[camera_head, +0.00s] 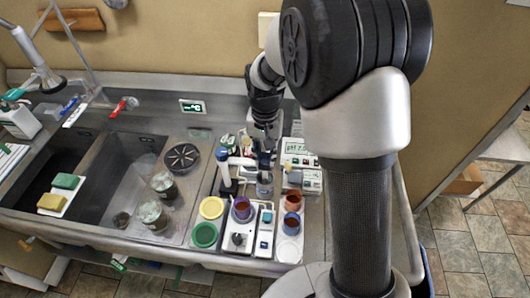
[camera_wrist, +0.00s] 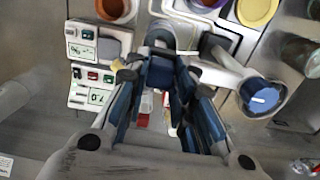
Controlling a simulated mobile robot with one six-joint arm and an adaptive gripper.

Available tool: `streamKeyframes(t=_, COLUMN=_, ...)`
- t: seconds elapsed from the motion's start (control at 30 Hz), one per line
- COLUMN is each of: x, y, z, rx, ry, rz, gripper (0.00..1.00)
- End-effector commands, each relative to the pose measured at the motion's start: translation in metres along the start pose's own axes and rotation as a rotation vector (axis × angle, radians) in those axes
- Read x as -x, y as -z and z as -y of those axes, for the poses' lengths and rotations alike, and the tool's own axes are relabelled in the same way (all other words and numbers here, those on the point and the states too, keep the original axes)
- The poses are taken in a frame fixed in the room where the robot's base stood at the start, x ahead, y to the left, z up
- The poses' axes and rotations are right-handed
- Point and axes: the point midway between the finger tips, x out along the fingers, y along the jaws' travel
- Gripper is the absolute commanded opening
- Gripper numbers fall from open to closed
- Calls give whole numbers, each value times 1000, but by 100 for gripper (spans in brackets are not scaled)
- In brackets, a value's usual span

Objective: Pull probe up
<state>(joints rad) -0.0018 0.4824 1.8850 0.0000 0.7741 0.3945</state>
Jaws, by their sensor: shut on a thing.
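My gripper (camera_head: 264,130) points down over the bench to the right of the sinks. In the wrist view my gripper (camera_wrist: 160,85) has its fingers close around a dark blue probe head (camera_wrist: 161,72). The probe (camera_head: 264,160) shows as a dark upright shape under the fingers, above a small clear beaker (camera_head: 264,187). Whether the probe's tip is inside the beaker is hard to tell. A pH meter (camera_head: 301,149) with a lit display stands just right of the gripper; it also shows in the wrist view (camera_wrist: 98,45).
Cups with coloured rims, one yellow (camera_head: 211,207) and one green (camera_head: 204,235), stand in front, with a purple cup (camera_head: 242,208) and orange-brown cups (camera_head: 292,201). A blue-capped upright holder (camera_head: 225,170) is close on the left. Jars (camera_head: 164,186) stand left, by the sink.

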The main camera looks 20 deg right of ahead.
Motion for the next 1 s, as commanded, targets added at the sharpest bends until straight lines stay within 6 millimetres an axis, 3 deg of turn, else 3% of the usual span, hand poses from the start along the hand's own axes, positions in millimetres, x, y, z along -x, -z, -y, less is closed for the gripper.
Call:
streamKeyframes(t=0.13, x=0, y=0, z=0, rx=0, ry=0, rz=0, gripper=0)
streamKeyframes(t=0.57, x=4, y=0, z=0, rx=0, ry=0, rz=-1, gripper=0)
streamKeyframes(t=0.9, x=57, y=0, z=0, rx=0, ry=1, rz=-2, gripper=0)
streamKeyframes(t=1.0, x=62, y=0, z=0, rx=0, ry=1, rz=-1, gripper=0)
